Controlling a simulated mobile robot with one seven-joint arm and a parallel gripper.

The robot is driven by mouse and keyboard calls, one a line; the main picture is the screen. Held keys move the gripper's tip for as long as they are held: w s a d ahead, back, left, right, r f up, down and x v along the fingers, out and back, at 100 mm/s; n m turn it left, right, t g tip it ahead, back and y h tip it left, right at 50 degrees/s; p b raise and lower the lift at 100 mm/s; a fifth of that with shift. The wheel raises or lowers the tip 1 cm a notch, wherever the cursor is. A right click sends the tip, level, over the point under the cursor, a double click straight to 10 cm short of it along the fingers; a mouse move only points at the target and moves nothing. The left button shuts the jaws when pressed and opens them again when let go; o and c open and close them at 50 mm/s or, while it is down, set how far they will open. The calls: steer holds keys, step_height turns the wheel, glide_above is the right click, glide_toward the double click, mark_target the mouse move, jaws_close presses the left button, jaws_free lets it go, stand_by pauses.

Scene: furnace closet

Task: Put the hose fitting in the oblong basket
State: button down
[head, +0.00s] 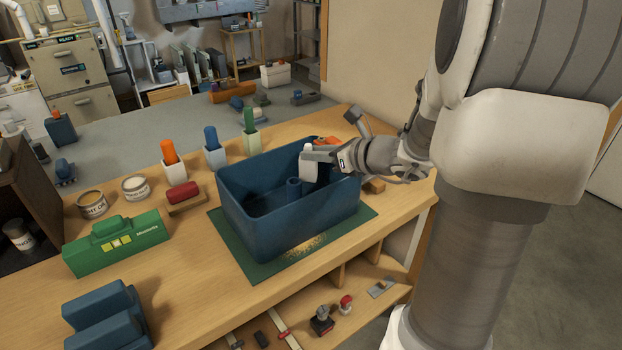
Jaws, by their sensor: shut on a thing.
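The oblong basket (262,232) is a deep dark blue bin on a green mat on the wooden bench. My gripper (308,158) reaches in from the right, over the basket's right half, with its tip at about rim height. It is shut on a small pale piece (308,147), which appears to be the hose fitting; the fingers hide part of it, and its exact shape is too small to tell.
A green mat (352,231) lies under the basket. Behind are holders with orange (169,152), blue (211,138) and green (249,120) handles. An orange object (327,141) sits behind my gripper.

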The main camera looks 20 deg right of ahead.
mark_target(315, 173)
step_height(315, 173, down, 4)
steer(key=shift+f+b, duration=0.15)
steer(key=shift+b, duration=0.5)
steer(key=shift+s+f+b, duration=0.15)
steer(key=shift+f+b, duration=0.4)
steer(key=shift+f, duration=0.05)
steer(key=c, duration=1)
jaws_free()
steer(key=shift+a+f, duration=0.1)
steer(key=shift+f, duration=0.1)
steer(key=shift+c, duration=0.2)
steer(key=shift+r+p, duration=0.45)
steer(key=p+v, duration=0.2)
steer(key=v, duration=1)
steer(key=shift+r+p, duration=0.4)
steer(key=shift+r, duration=0.05)
